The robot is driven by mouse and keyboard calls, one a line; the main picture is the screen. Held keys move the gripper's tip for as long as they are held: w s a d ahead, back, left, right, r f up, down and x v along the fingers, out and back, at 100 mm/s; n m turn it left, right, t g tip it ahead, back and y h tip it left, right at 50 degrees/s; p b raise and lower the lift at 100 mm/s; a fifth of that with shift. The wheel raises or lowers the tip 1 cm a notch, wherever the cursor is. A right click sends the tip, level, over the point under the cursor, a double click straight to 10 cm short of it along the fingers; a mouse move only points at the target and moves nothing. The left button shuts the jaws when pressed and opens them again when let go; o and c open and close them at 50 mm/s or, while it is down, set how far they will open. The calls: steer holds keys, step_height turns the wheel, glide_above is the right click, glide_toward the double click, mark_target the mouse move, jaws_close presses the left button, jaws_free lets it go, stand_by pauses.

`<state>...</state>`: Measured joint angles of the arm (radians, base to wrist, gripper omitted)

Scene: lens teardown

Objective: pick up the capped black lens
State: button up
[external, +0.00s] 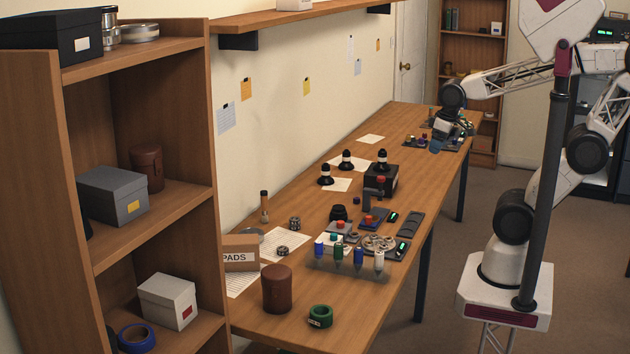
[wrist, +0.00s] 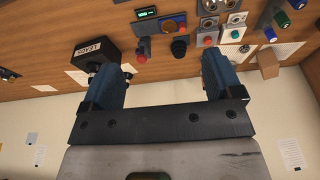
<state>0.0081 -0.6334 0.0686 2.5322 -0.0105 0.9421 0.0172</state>
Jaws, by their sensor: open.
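A short black cylinder (external: 338,212), which looks like the capped black lens, stands on the bench beside a blue block with a red knob. In the wrist view a round black piece (wrist: 179,47), probably the same lens, shows beyond the space between my fingers. My gripper (external: 438,142) has blue fingers and is over the far end of the bench, well away from the lens. In the wrist view my gripper (wrist: 155,62) is open, with nothing held between its fingers.
A black box labelled LEADS (wrist: 93,52) is partly behind the left finger in the wrist view. Several small black pieces, such as one by the wall (external: 347,160), stand near it. A rack of coloured bottles (external: 348,265) and a brown case (external: 277,288) occupy the near end.

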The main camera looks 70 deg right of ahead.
stand_by(0.3)
steer(key=w+d+f+n+g+h, duration=0.2)
steer(key=w+d+f+n+h, duration=0.35)
steer(key=w+f+n, duration=0.2)
steer(key=n+t+h, duration=0.5)
steer(key=n+t, duration=0.1)
steer(key=n, duration=0.8)
glide_above(342, 208)
steer(key=s+d, duration=0.4)
steer(key=s, duration=0.5)
step_height(342, 208, down, 11)
steer(key=w+a+f+n+t+y, duration=0.1)
steer(key=a+f+n, duration=0.1)
steer(key=w+a+f+n+t+y, duration=0.1)
steer(key=w+a+f+n, duration=0.1)
steer(key=f+n, duration=0.1)
steer(key=w+a+f+n+t+y, duration=0.1)
steer(key=w+a+f+n+t, duration=0.1)
steer(key=a, duration=0.1)
steer(key=shift+w+f+n, duration=0.2)
steer(key=shift+f+n, duration=0.05)
steer(key=shift+f, duration=0.15)
steer(key=shift+d, duration=0.15)
steer(key=shift+x, duration=1.25)
